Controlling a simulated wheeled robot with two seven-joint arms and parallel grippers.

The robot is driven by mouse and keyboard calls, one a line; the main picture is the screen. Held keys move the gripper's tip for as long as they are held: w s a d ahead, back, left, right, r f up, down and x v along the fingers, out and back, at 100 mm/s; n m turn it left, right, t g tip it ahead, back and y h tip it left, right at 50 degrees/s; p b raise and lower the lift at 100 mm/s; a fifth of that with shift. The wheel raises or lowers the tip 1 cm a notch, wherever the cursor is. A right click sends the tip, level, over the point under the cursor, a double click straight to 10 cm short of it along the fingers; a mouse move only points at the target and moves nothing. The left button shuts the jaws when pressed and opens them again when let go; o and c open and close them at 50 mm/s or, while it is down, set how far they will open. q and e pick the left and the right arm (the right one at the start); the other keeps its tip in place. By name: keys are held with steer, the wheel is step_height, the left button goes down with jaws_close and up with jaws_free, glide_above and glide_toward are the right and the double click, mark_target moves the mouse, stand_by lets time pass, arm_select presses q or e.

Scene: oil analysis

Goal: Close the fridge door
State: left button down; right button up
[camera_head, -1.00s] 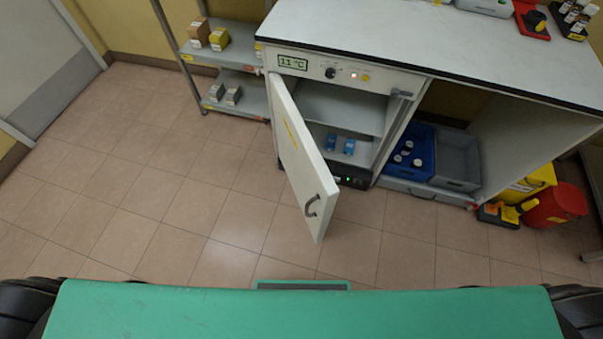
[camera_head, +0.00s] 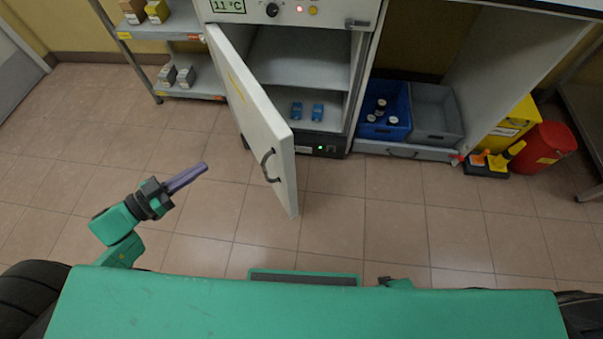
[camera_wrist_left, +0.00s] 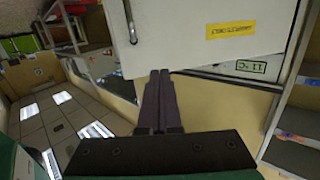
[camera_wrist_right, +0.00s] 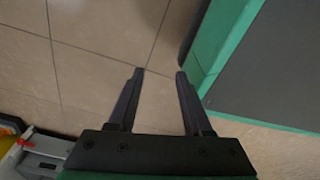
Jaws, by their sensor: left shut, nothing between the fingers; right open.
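The white fridge door (camera_head: 258,115) stands open, swung out toward me from its left-hand side, with a dark curved handle (camera_head: 268,166) near its free edge. The fridge (camera_head: 300,57) holds two blue items on a lower shelf. My left gripper (camera_head: 204,167) is shut and empty, left of the door and apart from it in the head view. In the left wrist view the shut fingers (camera_wrist_left: 162,74) point at the door's outer face (camera_wrist_left: 205,30), with the handle (camera_wrist_left: 131,20) at upper left. My right gripper (camera_wrist_right: 160,72) is open and empty above the floor; the head view hardly shows it.
A shelf rack (camera_head: 190,87) with small boxes stands left of the fridge. Right of it are a blue crate (camera_head: 388,131), a grey crate (camera_head: 433,112), a yellow bin (camera_head: 509,122) and a red bin (camera_head: 543,146). The tiled floor (camera_head: 335,222) before the fridge is clear.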

arm_select(q)
steer(key=s+d+r+m+g+h, duration=0.2)
steer(key=d+r+h, duration=0.1)
steer(key=d, duration=0.2)
steer(key=b, duration=0.2)
glide_toward(275, 142)
steer(key=x, duration=0.6)
steer(key=shift+w+d, duration=0.1)
steer(key=shift+w, duration=0.05)
steer(key=shift+w+d+r, duration=0.1)
steer(key=shift+d, duration=0.15)
arm_select(e)
steer(key=w, duration=0.3)
steer(key=shift+w+a+r, duration=0.1)
steer(key=shift+w+r, duration=0.2)
